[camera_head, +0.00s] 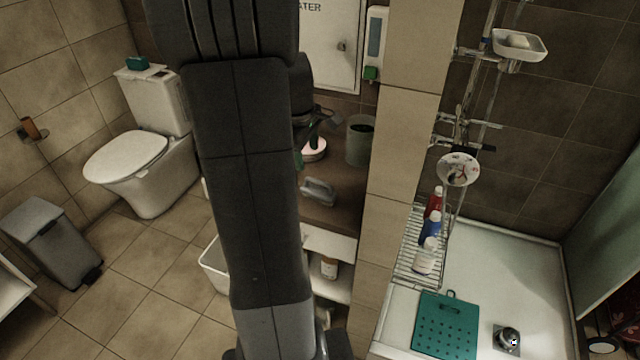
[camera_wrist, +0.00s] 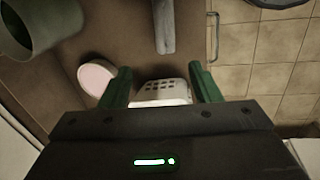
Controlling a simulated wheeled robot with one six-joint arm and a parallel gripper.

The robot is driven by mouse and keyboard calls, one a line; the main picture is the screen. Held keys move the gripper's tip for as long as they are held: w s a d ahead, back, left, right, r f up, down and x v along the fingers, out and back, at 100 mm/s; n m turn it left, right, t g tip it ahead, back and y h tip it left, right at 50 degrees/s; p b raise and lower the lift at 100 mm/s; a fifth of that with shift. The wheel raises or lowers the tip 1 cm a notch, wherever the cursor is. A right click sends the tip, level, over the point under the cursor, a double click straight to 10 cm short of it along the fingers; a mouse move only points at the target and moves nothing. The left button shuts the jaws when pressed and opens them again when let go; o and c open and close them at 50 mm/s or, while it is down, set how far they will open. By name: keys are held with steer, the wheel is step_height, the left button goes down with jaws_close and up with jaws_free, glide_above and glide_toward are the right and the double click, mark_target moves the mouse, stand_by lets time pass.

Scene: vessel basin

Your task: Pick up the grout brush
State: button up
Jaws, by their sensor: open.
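A grey object with a raised bar-like handle, which looks like the grout brush (camera_head: 318,190), lies near the front edge of the brown counter (camera_head: 340,213). The wrist view shows it as a long grey shape (camera_wrist: 164,25) beyond my fingertips, cut by the top edge; its bristles are hidden. My gripper (camera_head: 307,144) is over the counter, partly hidden by my arm. In the wrist view its green fingers (camera_wrist: 160,80) are spread and empty. A white slotted item (camera_wrist: 160,92) shows between them, its lower part hidden by the gripper body.
A round pinkish-white item (camera_wrist: 97,78) lies left of my fingers, and a grey-green cup (camera_head: 360,141) stands behind it. A tiled pillar (camera_head: 405,140) rises to the right. A metal bar handle (camera_wrist: 212,38) juts from the counter front.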

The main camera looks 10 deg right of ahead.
glide_above(314, 189)
steer(key=a, duration=0.1)
step_height(314, 189, down, 7)
steer(key=shift+f, duration=0.2)
steer(key=f, duration=0.4)
steer(key=shift+s+d+p, duration=0.2)
steer(key=shift+d+p, duration=0.2)
steer(key=shift+w+f, duration=0.15)
steer(key=shift+f, duration=0.5)
steer(key=shift+c, duration=0.3)
steer(key=c, duration=1)
